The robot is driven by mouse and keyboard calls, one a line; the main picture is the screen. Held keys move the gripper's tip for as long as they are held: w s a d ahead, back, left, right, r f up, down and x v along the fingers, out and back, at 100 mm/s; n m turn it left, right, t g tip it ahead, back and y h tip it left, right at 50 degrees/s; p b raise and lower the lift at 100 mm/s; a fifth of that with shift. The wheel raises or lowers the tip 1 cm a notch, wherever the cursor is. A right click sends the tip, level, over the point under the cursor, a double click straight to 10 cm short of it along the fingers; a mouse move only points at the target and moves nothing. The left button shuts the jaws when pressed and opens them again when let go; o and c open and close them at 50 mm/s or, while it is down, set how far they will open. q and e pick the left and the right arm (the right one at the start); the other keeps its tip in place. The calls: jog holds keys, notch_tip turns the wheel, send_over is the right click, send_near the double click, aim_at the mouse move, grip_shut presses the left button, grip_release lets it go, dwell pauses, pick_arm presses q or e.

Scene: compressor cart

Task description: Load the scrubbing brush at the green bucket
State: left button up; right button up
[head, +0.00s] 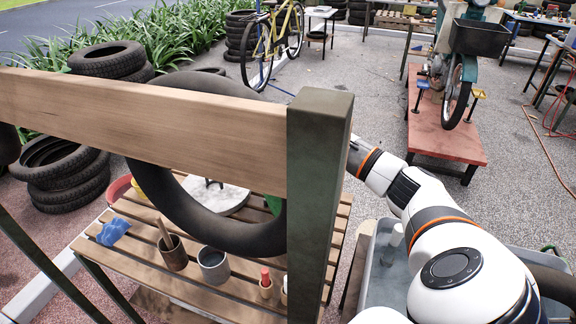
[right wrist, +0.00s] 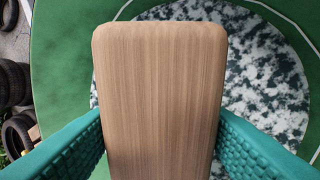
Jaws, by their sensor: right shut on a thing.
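The scrubbing brush (right wrist: 160,70) shows in the right wrist view as a wooden block with rounded corners. My right gripper (right wrist: 162,130) is shut on it, with a teal ribbed finger on each side. The green bucket (right wrist: 62,62) lies beyond the brush, with mottled white and dark contents (right wrist: 268,75) inside. The brush covers the middle of them; its bristles are hidden, and I cannot tell whether they touch the contents. In the head view only a sliver of the bucket (head: 274,205) shows beside the post. The post hides my right gripper there. My left gripper is not in view.
A dark green post (head: 315,200) and a wooden beam (head: 150,115) stand in front of the slatted table (head: 135,245). A hanging tyre (head: 180,205), cups (head: 213,265), a blue cloth (head: 113,232) and a white round item (head: 225,198) crowd it. A grey tub (head: 385,285) is at right.

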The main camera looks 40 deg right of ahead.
jog(key=shift+r, duration=0.15)
jog(key=shift+r+p, duration=3.95)
jog(key=shift+r, duration=1.75)
notch_tip(320, 180, up, 4)
jog(key=p, duration=0.2)
jog(key=shift+p, duration=0.4)
jog(key=shift+f, duration=0.1)
